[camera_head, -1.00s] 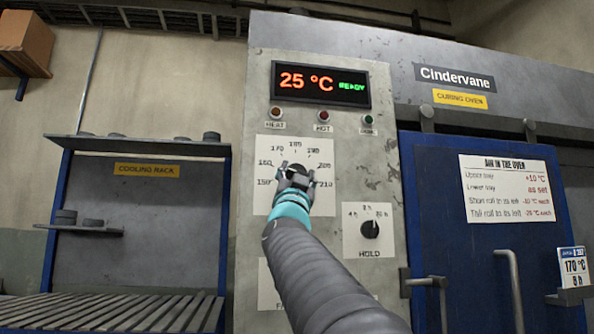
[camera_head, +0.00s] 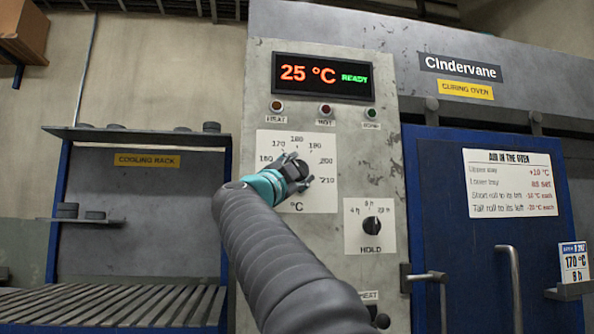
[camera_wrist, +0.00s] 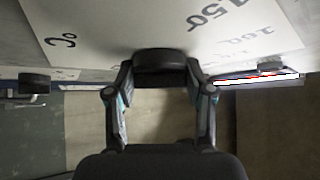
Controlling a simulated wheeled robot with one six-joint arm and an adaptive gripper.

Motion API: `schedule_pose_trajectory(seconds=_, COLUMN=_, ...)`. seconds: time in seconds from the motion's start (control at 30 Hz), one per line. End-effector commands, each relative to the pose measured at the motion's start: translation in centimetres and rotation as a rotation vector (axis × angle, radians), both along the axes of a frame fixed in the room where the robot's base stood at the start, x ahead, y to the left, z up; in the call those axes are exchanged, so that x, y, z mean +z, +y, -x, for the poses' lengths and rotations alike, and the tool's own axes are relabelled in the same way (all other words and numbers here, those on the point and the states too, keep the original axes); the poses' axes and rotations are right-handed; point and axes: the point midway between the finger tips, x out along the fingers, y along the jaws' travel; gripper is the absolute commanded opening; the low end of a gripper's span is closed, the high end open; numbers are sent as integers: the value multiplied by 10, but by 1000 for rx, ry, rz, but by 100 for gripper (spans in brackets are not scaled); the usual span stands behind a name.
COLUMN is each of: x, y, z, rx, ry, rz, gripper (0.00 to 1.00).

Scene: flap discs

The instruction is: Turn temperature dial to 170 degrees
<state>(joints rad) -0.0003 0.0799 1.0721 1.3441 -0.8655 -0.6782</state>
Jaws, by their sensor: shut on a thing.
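The temperature dial sits on a white scale plate (camera_head: 318,200) on the oven's grey control panel. Marks from 160 to 210 show around it; the 150 mark is hidden behind my arm in the head view. My gripper (camera_head: 298,172) is at the dial, with its fingers on either side of the dark knob (camera_head: 293,170). In the wrist view my gripper (camera_wrist: 160,82) is shut on the black knob (camera_wrist: 165,62), and the 150 mark shows beyond it. The knob's pointer is hidden, so its setting cannot be read. The display (camera_head: 322,77) reads 25 °C and READY.
The hold dial (camera_head: 372,226) is at lower right of the temperature dial. A blue oven door (camera_head: 450,190) with handles and an air chart (camera_head: 510,183) is at right. A cooling rack (camera_head: 150,205) stands at left.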

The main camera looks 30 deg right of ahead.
Motion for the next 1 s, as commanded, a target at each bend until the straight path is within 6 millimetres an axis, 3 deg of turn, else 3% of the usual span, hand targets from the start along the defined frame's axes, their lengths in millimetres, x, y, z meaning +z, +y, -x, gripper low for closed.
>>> schedule_pose_trajectory(seconds=0.53, x=1, y=0, z=0, rx=0, ry=-9, rz=-25, gripper=18)
schedule_pose_trajectory(seconds=0.57, x=1, y=0, z=0, rx=0, ry=-8, rz=-25, gripper=55)
schedule_pose_trajectory(seconds=0.67, x=1, y=0, z=0, rx=0, ry=-8, rz=-25, gripper=78)
schedule_pose_trajectory(seconds=1.0, x=0, y=1, z=1, rx=0, ry=-8, rz=-25, gripper=78)
